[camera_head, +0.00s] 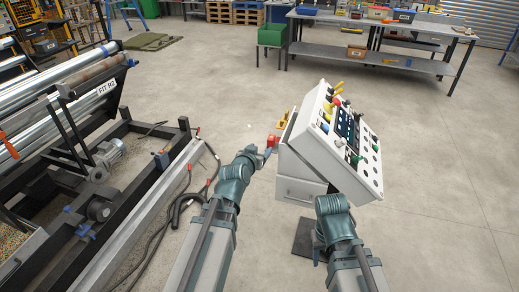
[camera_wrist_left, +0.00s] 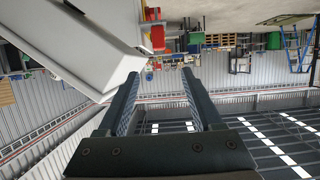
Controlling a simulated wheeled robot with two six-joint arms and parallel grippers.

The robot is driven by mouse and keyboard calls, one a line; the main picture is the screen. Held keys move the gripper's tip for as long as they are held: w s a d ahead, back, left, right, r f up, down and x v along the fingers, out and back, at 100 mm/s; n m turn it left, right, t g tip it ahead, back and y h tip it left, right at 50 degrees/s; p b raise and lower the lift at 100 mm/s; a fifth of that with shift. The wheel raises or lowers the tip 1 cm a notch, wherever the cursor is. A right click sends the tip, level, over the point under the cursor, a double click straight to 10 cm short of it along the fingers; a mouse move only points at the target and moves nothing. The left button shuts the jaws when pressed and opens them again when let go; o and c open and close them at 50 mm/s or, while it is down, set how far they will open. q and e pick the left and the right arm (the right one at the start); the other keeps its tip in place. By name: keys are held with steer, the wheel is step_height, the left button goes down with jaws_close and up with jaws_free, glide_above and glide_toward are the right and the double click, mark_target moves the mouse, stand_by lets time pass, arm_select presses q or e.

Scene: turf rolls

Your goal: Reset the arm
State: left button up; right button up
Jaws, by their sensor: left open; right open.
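A white control console (camera_head: 300,165) with a tilted panel of buttons, knobs and a dark screen stands in front of me. My left gripper (camera_head: 264,150) is at the console's left side, small in the head view. In the left wrist view, its two dark fingers (camera_wrist_left: 160,100) stand apart with nothing between them. The console's pale casing (camera_wrist_left: 75,40) fills the upper left there, beside the fingers. My right arm reaches to the console's lower front edge. Only a dark bit of my right gripper (camera_head: 333,188) shows there; its fingertips are hidden and I see nothing held.
A roller machine (camera_head: 85,80) with metal rollers and a frame stands on the left. Black cables (camera_head: 185,205) lie on the floor between it and my left arm. A metal workbench (camera_head: 390,60) with bins stands at the back. The concrete floor to the right is clear.

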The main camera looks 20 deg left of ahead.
arm_select(q)
steer(key=s+d+f+m+g+h+p, duration=0.25)
steer(key=s+d+f+g, duration=0.55)
steer(key=d, duration=0.4)
steer(key=s+d+f+g+y, duration=0.1)
steer(key=s+g+y, duration=0.1)
steer(key=s, duration=0.6)
steer(key=s+d+f+g+y+p, duration=0.1)
steer(key=s+g, duration=0.3)
steer(key=s, duration=0.5)
steer(key=shift+d+f+m+y, duration=0.25)
steer(key=shift+m+y, duration=0.2)
steer(key=shift+y, duration=0.2)
steer(key=shift+a, duration=0.1)
